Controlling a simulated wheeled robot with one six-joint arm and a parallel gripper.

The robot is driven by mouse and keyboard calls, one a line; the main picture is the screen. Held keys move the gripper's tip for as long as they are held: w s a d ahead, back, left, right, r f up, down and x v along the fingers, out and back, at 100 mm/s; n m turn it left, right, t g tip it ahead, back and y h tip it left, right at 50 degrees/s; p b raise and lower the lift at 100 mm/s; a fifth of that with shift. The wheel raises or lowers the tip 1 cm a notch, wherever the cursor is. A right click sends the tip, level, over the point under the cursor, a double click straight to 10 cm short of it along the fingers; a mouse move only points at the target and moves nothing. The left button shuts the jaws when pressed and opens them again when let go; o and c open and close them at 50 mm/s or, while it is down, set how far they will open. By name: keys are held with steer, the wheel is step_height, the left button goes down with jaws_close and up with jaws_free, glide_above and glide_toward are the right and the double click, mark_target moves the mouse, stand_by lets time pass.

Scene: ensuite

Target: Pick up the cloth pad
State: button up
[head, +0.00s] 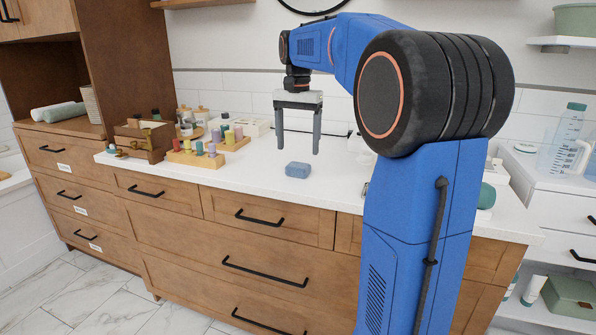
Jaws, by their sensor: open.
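A small blue cloth pad (298,170) lies flat on the white countertop (245,185), near the counter's front edge in the head view. My gripper (298,150) points downward above and around the line of the pad, with its two grey fingers spread wide. The fingertips appear just above or behind the pad, and I cannot tell the exact distance. Nothing is between the fingers. The pad is fully visible.
Left of the pad stand a wooden peg board (195,157) with several coloured pegs and a wooden box (145,138). My blue arm hides part of the counter at right. A clear bottle (566,138) stands on the right-hand unit. The counter around the pad is clear.

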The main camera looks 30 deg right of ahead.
mark_target(298, 165)
steer(key=shift+w+d+f, duration=0.1)
steer(key=shift+f, duration=1.35)
steer(key=shift+w+d+f, duration=0.1)
steer(key=shift+f, duration=1.35)
steer(key=c, duration=1.1)
